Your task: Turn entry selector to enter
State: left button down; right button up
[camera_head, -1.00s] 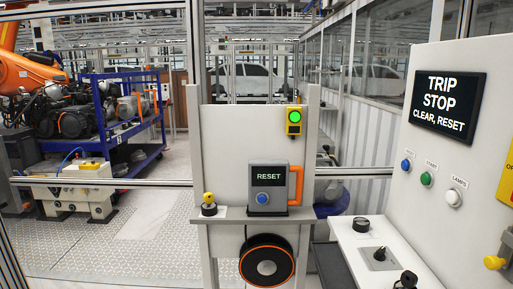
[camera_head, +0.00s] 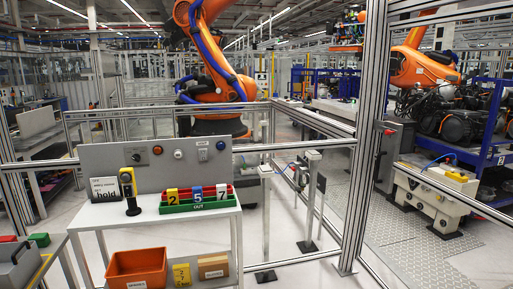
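A grey upright panel (camera_head: 165,165) stands at the back of a white table on the left. It carries a row of small controls: a dark round knob (camera_head: 136,157), an orange-red round part (camera_head: 157,150), a pale round button (camera_head: 178,154), a light switch-like plate (camera_head: 203,152) and a blue part (camera_head: 220,145). Their labels are too small to read, so I cannot tell which one is the entry selector or where it points. Neither of my grippers is in view.
On the white table (camera_head: 205,222) stand a "hold" sign (camera_head: 105,189), a yellow-black handheld device (camera_head: 128,190) and a red-green rack (camera_head: 200,205) with numbered tags. An orange bin (camera_head: 137,268) sits below. Fence posts (camera_head: 369,120) enclose an orange robot arm (camera_head: 215,65).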

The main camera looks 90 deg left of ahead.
aim_at(136, 156)
jog(key=u, duration=0.9)
jog(key=l+u, duration=0.1)
jog(key=u, duration=0.8)
jog(key=k+u, duration=0.1)
jog(key=u, duration=1.75)
jog(key=i, duration=0.1)
